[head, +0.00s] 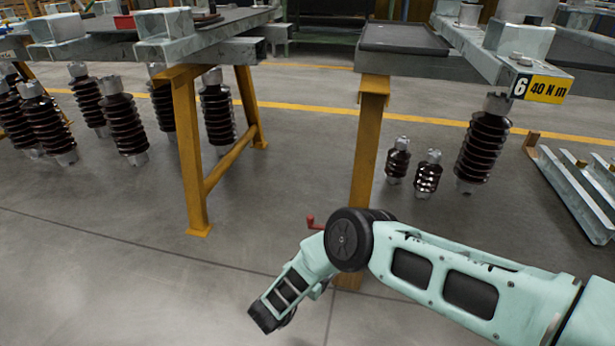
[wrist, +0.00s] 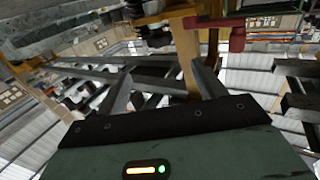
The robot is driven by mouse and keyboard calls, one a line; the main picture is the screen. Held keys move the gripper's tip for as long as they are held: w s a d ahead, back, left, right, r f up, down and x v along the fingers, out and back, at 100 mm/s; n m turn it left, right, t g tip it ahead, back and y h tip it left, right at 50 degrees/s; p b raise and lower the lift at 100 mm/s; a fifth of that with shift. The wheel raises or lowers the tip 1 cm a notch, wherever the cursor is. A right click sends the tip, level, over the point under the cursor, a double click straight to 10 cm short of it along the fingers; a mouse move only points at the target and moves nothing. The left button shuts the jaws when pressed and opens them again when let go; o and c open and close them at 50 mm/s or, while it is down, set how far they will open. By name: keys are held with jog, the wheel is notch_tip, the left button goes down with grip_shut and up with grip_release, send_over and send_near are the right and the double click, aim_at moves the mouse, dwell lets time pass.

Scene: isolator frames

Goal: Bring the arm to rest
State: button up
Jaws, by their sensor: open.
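My arm (head: 440,270) reaches in from the lower right in the head view. It bends at a dark round joint (head: 350,240) and its far part slopes down to the lower left, in front of a yellow trestle leg. My gripper's fingers are not clear in the head view. In the wrist view my gripper (wrist: 162,82) shows two grey fingers spread apart, with nothing held between them. The view past them is tilted, with frames and trestle parts behind.
Yellow trestles (head: 190,150) carry grey steel frames (head: 200,35). Brown ribbed insulators (head: 122,118) stand on the floor at left, others (head: 485,145) at right. A label (head: 543,88) reads "6 40 N m". Steel channels (head: 580,185) lie at right. The floor at lower left is clear.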

jog(key=w+a+r+n+t+y+p, duration=0.1)
jog(key=w+a+r+n+y, duration=0.1)
jog(key=w+a+r+y, duration=0.35)
jog(key=w+a+r+n+t+y, duration=0.1)
jog(key=w+a+r+n+y, duration=0.15)
jog(key=a+r+y, duration=0.4)
jog(key=s+a+r+n+g+y, duration=0.2)
jog(key=a+r+y, duration=0.15)
jog(key=r, duration=0.35)
jog(key=s+a+r+n+g+y, duration=0.1)
jog(key=s+a+r+n+y, duration=0.15)
jog(key=a+r, duration=0.35)
jog(key=s+d+r+n+g+y+p, duration=0.1)
jog(key=s+d+r+n+g, duration=0.15)
jog(key=s+r, duration=0.35)
jog(key=s+d+r+n+g+y+p, duration=0.1)
jog(key=s+d+r+n+g, duration=0.2)
jog(key=s, duration=0.4)
jog(key=s+d+r+n+g+h+p, duration=0.1)
jog(key=s+d+r+g+h, duration=0.2)
jog(key=s+d, duration=0.8)
jog(key=s+d+r+n+g+h+p, duration=0.1)
jog(key=s+d+r+n+g+h, duration=0.15)
jog(key=s+d, duration=0.8)
notch_tip(320, 180, up, 37)
jog(key=m+p, duration=0.1)
jog(key=p, duration=3.5)
jog(key=shift+s+a+f+h+p, duration=0.15)
jog(key=shift+a+h+p, duration=0.2)
jog(key=shift+f, duration=0.1)
